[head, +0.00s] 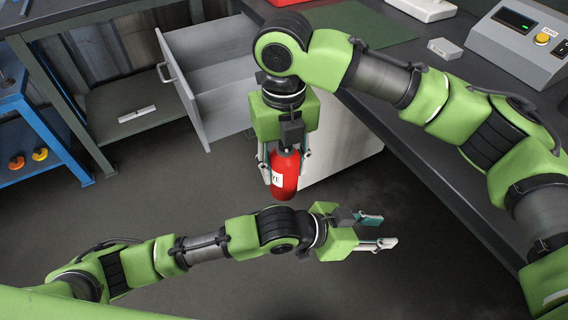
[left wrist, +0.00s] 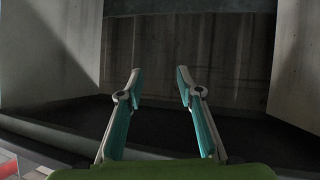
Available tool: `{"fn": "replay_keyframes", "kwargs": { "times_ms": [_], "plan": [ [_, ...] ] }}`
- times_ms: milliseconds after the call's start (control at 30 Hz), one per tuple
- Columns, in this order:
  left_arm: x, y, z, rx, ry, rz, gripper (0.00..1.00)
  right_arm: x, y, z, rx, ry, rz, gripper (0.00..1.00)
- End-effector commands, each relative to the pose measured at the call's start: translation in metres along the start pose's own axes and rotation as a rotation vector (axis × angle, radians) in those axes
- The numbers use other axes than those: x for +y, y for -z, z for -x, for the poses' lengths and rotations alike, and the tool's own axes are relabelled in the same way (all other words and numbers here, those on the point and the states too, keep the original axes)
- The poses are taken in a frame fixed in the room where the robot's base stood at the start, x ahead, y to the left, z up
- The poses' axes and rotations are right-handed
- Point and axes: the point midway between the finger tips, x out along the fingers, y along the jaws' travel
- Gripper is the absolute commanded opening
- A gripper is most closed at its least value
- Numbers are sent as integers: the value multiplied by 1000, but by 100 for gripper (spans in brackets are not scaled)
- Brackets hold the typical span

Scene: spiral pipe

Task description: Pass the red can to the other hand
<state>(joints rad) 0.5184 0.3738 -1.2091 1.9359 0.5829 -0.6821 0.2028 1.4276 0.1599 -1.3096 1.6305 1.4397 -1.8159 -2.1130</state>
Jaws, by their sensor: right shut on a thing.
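The red can (head: 284,187) with a white label hangs upright in my right gripper (head: 286,168). That gripper points down, and its fingers are shut on the can's sides. My left gripper (head: 377,229) is open and empty. It lies to the right of the can and lower in the head view, pointing right, with its wrist just below the can's bottom end. It does not touch the can as far as I can see. In the left wrist view the left gripper's two fingers (left wrist: 157,85) stand apart with nothing between them.
A grey cabinet with an open drawer (head: 215,95) stands behind the can. The dark workbench (head: 400,125) carries a green mat (head: 350,27), a control box (head: 520,45) and a small grey block (head: 444,48). A blue frame (head: 45,130) stands at left. The floor between is clear.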

Motion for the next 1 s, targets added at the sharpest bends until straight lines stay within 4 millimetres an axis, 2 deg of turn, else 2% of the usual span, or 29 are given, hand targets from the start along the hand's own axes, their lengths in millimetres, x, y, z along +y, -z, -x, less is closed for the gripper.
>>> {"fn": "replay_keyframes", "kwargs": {
  "times_ms": [33,200,333,433,567,667,800,1000],
  "plan": [
    [-7,-23,1,8,20,72,33,0,0,1,-1,0,0,5],
    [-21,-81,9,45,81,244,33,0,0,1,-1,0,0,5],
    [-26,-122,19,59,120,339,33,0,0,1,-1,0,0,5],
    [-39,-120,23,45,187,346,33,0,0,1,-1,0,0,5],
    [-62,-140,37,-25,299,372,33,0,0,1,-1,0,0,5],
    [-83,-169,59,-108,400,412,33,0,0,1,-1,0,0,5],
    [-101,-225,100,-255,531,486,33,0,0,1,-1,0,0,5],
    [-100,-306,166,-471,662,603,33,0,0,1,-1,0,0,5]
  ]
}}
